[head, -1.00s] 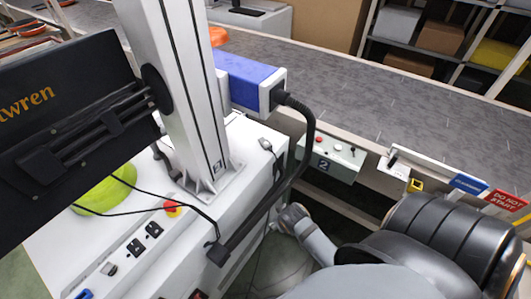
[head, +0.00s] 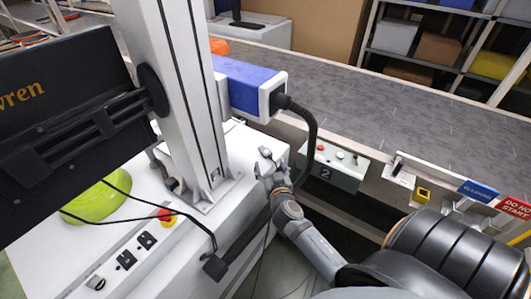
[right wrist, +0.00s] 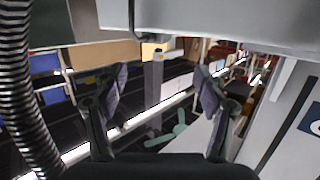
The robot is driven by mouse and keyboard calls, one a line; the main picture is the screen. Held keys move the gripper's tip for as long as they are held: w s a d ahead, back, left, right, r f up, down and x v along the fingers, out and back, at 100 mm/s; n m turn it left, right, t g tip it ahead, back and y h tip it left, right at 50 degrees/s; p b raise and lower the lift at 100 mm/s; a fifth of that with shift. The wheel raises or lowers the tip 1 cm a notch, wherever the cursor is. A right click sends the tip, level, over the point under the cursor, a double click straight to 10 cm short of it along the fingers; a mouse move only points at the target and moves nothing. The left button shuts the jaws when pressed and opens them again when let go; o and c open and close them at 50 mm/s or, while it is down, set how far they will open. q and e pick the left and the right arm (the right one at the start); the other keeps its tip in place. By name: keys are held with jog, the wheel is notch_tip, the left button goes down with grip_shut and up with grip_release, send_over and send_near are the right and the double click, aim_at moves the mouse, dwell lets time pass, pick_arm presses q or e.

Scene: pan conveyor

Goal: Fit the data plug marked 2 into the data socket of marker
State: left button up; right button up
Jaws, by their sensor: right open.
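The marker is a white cabinet (head: 210,240) with a column and a blue head (head: 245,85). A small grey plug-like piece (head: 265,152) lies at its top right edge; I cannot read a number on it. Two dark sockets (head: 126,260) (head: 146,240) sit on the cabinet's top; I cannot tell which is the data socket. My right gripper (head: 266,168) is at the cabinet's right edge, close to the grey piece and partly covering its surroundings. In the right wrist view its fingers (right wrist: 160,92) are apart, with nothing held between them. My left gripper is not in view.
A thick black hose (head: 312,135) curves down from the head beside my right arm. A control box marked 2 (head: 345,172) is on the conveyor (head: 400,110) side. A monitor (head: 70,110), green object (head: 95,203) and red button (head: 167,215) are at left.

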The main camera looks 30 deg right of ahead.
aim_at(266, 151)
jog(key=x, duration=0.4)
jog(key=shift+w+d, duration=0.1)
jog(key=shift+w, duration=0.1)
jog(key=shift+f+p+x, duration=0.2)
jog(key=shift+p+x, duration=0.05)
jog(key=shift+x, duration=1.1)
jog(key=shift+f+p+x, duration=0.2)
jog(key=shift+p+x, duration=0.05)
jog(key=shift+x, duration=1.15)
jog(key=shift+s+d+r, duration=0.1)
jog(key=shift+s+d, duration=0.1)
jog(key=shift+s, duration=0.05)
jog(key=shift+c, duration=1)
grip_shut()
notch_tip(266, 151, up, 3)
jog(key=shift+r+p, duration=0.1)
jog(key=shift+p, duration=0.25)
jog(key=s+a+r, duration=0.2)
jog(key=s+r, duration=0.7)
jog(key=s, duration=0.4)
jog(key=shift+s+a+r+p, duration=0.35)
jog(key=shift+s+r, duration=0.05)
